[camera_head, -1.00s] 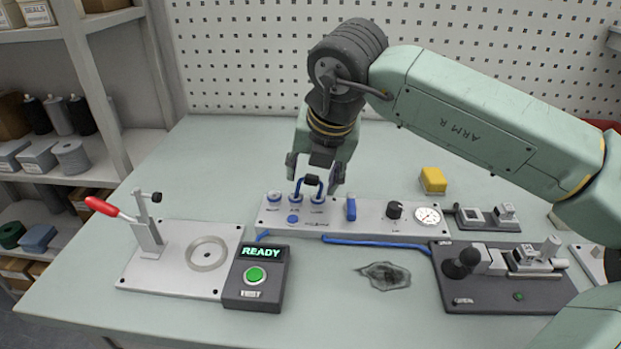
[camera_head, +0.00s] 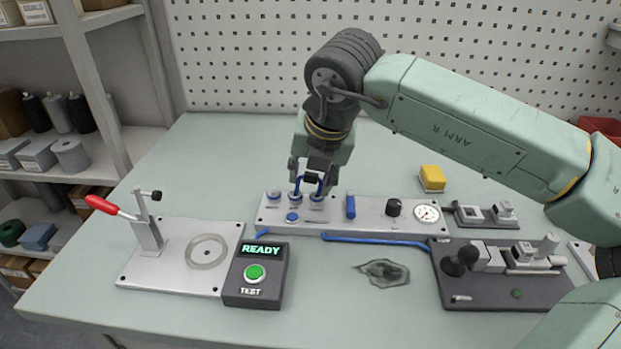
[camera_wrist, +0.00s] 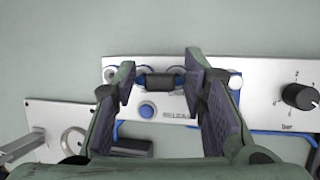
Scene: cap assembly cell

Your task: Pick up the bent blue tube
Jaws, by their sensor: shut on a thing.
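The bent blue tube (camera_head: 321,187) is an upside-down U with a black sleeve around its middle. It stands at the ports on the left part of the white panel (camera_head: 375,220). My gripper (camera_head: 312,176) is above the panel, pointing down, with its fingers either side of the sleeve. It is shut on the tube. In the wrist view the black sleeve of the tube (camera_wrist: 160,81) lies crosswise between the two fingers, with a little blue at its ends. The tube's lower ends look to be at the ports; whether they are seated is hard to see.
The panel also has a blue upright handle (camera_head: 350,207), a black knob (camera_head: 393,207) and a gauge (camera_head: 427,213). In front stand a READY test box (camera_head: 255,275) and a red-handled clamp plate (camera_head: 170,270). A dark fixture (camera_head: 500,285) is at right. A yellow block (camera_head: 432,178) lies behind.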

